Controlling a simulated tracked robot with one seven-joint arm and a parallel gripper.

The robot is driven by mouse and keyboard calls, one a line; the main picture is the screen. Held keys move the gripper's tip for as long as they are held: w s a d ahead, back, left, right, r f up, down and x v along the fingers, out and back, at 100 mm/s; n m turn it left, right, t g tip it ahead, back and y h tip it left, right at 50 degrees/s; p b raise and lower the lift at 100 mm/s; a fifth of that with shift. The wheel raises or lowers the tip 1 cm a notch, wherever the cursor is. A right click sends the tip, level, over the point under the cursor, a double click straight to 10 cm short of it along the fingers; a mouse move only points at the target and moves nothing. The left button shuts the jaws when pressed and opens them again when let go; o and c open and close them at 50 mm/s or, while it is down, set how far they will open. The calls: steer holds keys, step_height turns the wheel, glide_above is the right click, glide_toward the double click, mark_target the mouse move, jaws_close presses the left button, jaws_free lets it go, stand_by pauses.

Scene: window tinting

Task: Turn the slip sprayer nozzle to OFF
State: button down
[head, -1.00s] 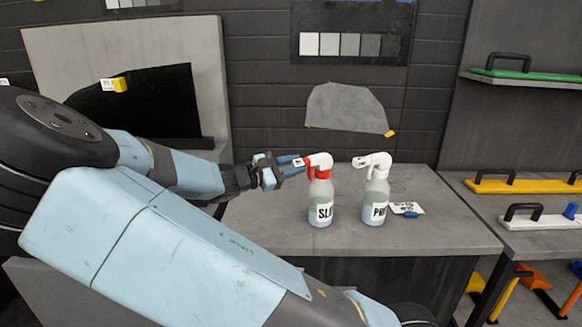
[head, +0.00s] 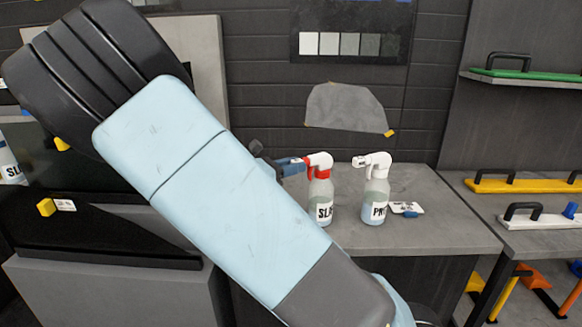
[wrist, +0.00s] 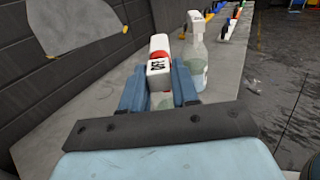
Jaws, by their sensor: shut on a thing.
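The slip sprayer (head: 321,200) is a bottle with a label starting "SL", a red collar and a white head. It stands upright on the grey bench. Its white nozzle (wrist: 158,68) is between my gripper's blue fingers in the wrist view, with small dark lettering on its end that looks like "OFF". My gripper (head: 294,166) is shut on this nozzle from the left. My arm hides most of the wrist in the head view. A second sprayer (head: 375,200), labelled "PR" or similar, stands upright just to the right; it also shows in the wrist view (wrist: 196,55).
A small white card (head: 406,208) with a blue item lies right of the second sprayer. The grey bench (head: 450,225) is bare towards its right end. A grey film piece (head: 345,108) hangs on the dark wall behind. Yellow and white handled tools (head: 520,187) lie on the right.

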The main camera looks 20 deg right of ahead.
stand_by(0.4)
steer(key=c, duration=0.9)
jaws_free()
steer(key=v, duration=1.3)
steer(key=shift+a+f, duration=0.15)
steer(key=shift+a, duration=0.25)
steer(key=s+d+f+m+g+y, duration=0.1)
steer(key=s+d+m+g+y, duration=0.65)
steer(key=d, duration=0.65)
steer(key=s+r+m+t+y, duration=0.3)
steer(key=s+m, duration=0.1)
steer(key=s, duration=0.1)
steer(key=s+r+m+t+y, duration=0.2)
steer(key=s+r+m+y, duration=0.1)
steer(key=s+r+m, duration=0.1)
steer(key=s+d+r+m+t+y, duration=0.1)
steer(key=s+r+m+t+y, duration=0.2)
steer(key=s, duration=0.5)
steer(key=shift+s+r+m+t+y, duration=0.1)
steer(key=shift+r+m+t+y, duration=0.15)
steer(key=shift+m, duration=0.35)
steer(key=shift+s+r+m+t+y, duration=0.1)
steer(key=shift+m+y, duration=0.1)
steer(key=shift+m, duration=0.35)
